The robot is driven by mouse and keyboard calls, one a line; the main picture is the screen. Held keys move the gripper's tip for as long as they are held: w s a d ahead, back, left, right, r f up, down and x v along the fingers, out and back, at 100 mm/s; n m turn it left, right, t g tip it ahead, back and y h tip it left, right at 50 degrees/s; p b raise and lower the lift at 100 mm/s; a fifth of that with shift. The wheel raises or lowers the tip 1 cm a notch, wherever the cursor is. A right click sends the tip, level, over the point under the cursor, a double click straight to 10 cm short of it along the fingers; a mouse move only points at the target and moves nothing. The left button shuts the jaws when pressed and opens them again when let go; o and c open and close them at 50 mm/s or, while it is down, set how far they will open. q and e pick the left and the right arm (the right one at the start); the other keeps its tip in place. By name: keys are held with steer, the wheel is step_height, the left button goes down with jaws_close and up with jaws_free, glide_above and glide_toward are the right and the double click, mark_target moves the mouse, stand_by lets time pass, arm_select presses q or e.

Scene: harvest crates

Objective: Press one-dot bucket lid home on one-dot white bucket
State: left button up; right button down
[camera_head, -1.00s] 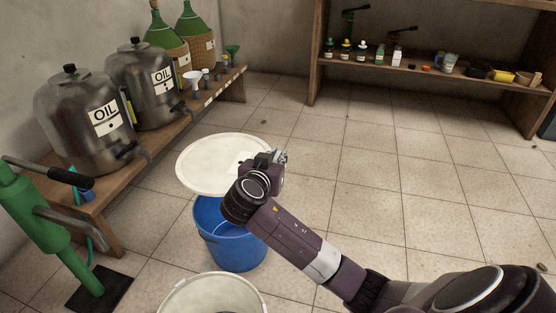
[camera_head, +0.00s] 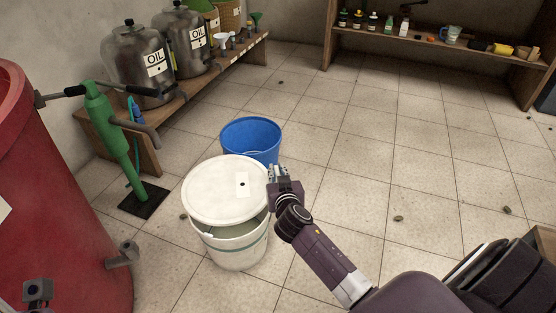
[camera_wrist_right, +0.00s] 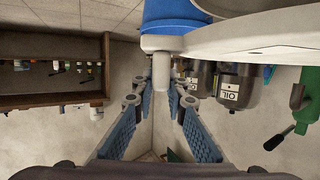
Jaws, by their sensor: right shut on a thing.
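The white one-dot lid (camera_head: 215,190) is a round disc with a small one-dot label on top. It hovers over the mouth of the white bucket (camera_head: 238,251), which has a green stripe. A gap shows below the lid's front right edge, so it is not flush with the rim. My right gripper (camera_head: 275,178) is shut on the lid's right edge. In the right wrist view, the right fingers (camera_wrist_right: 160,88) close around a grey peg at the rim of the lid (camera_wrist_right: 250,42). The bucket's own dot mark is not visible.
A blue bucket (camera_head: 252,137) stands right behind the white bucket. A red barrel (camera_head: 62,215) with a tap is at the left, beside a green pump (camera_head: 112,135). A bench (camera_head: 145,150) holds oil drums. The tiled floor at the right is mostly clear.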

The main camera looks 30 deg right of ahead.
steer(key=shift+s+a, duration=0.15)
steer(key=shift+s, duration=0.05)
steer(key=shift+f, duration=0.15)
steer(key=shift+w, duration=0.1)
